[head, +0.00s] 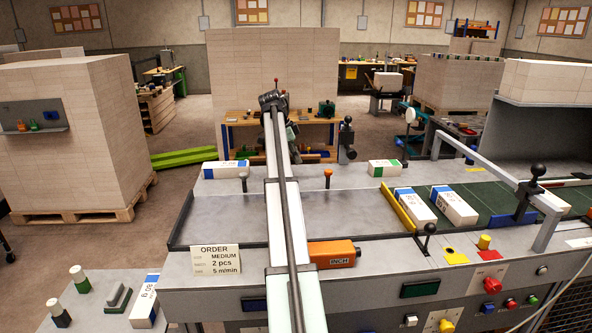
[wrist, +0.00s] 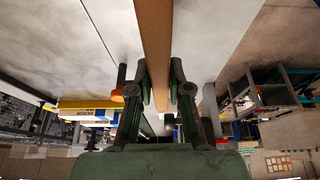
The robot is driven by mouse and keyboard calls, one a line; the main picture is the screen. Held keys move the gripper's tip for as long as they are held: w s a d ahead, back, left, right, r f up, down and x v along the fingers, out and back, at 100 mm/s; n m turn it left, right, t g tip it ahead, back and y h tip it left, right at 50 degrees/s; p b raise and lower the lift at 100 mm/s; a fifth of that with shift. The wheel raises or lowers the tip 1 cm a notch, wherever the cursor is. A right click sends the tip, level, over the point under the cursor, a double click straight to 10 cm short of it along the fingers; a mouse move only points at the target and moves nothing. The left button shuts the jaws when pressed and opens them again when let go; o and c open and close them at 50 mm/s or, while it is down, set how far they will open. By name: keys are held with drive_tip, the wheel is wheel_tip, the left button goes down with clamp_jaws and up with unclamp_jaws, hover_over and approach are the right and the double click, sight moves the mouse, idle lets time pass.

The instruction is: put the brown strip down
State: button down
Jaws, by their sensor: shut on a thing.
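The brown strip (wrist: 154,45) is long and narrow in the wrist view. It runs from the top edge down between the two fingers of my gripper (wrist: 160,90). My gripper is shut on the strip, with a dark finger on each side of it. The far end of the strip runs out of the picture at the top. I cannot make out the strip in the head view, where my arm rises through the middle.
A grey worktop (head: 225,212) lies around my arm, with an order card (head: 215,260) at its front edge. An orange block (head: 334,254), several white reams (head: 455,206) and a yellow bar (head: 399,206) are on the right. Tall ream stacks (head: 75,130) stand behind.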

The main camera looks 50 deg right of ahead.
sight(300, 179)
drive_tip(key=shift+f+p, duration=0.7)
drive_tip(key=shift+f, duration=2.4)
drive_tip(key=shift+f, duration=0.2)
drive_tip(key=c, duration=1.1)
unclamp_jaws()
drive_tip(key=shift+r, duration=0.1)
drive_tip(key=b+v, duration=0.3)
drive_tip(key=v, duration=0.9)
drive_tip(key=shift+r, duration=0.1)
